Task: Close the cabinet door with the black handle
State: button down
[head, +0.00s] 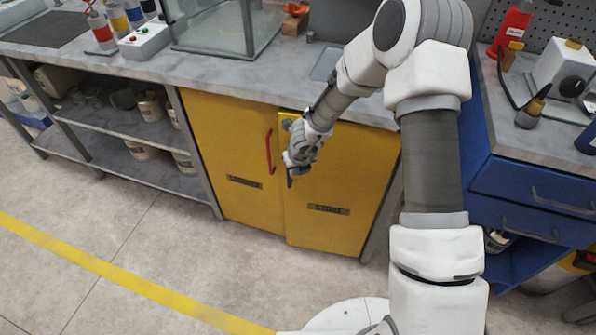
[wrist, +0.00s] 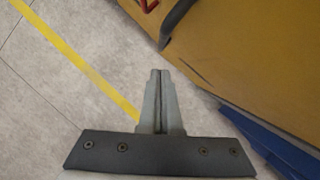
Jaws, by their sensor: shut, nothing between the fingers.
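The yellow right-hand cabinet door (head: 340,185), labelled "STORE", stands under the counter. Its left edge appears to stand slightly out from the left door, so it looks a little ajar. Its dark handle (wrist: 177,20) shows at the top of the wrist view; in the head view my gripper mostly covers that area. My gripper (head: 291,172) is in front of the door's upper left part. In the wrist view its fingers (wrist: 160,75) are together and empty, apart from the handle, with floor behind them. Whether they touch the door is not clear.
The left yellow door (head: 235,150) has a red handle (head: 269,151) close beside my gripper. Open shelves (head: 130,125) with pots stand left, blue drawers (head: 530,190) right. A glass case (head: 225,25) sits on the counter (head: 120,55). The floor in front is clear, with a yellow line (head: 100,265).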

jog(key=shift+w+a+r+p, duration=0.1)
jog(key=shift+w+a+p, duration=0.15)
jog(key=shift+w, duration=0.4)
jog(key=shift+w+a+r+p, duration=0.1)
jog(key=shift+w+a+p, duration=0.1)
jog(key=shift+w, duration=0.4)
jog(key=shift+w+m+p, duration=0.4)
jog(key=shift+w+p, duration=0.6)
jog(key=shift+w, duration=0.05)
jog(key=shift+s+d, duration=0.1)
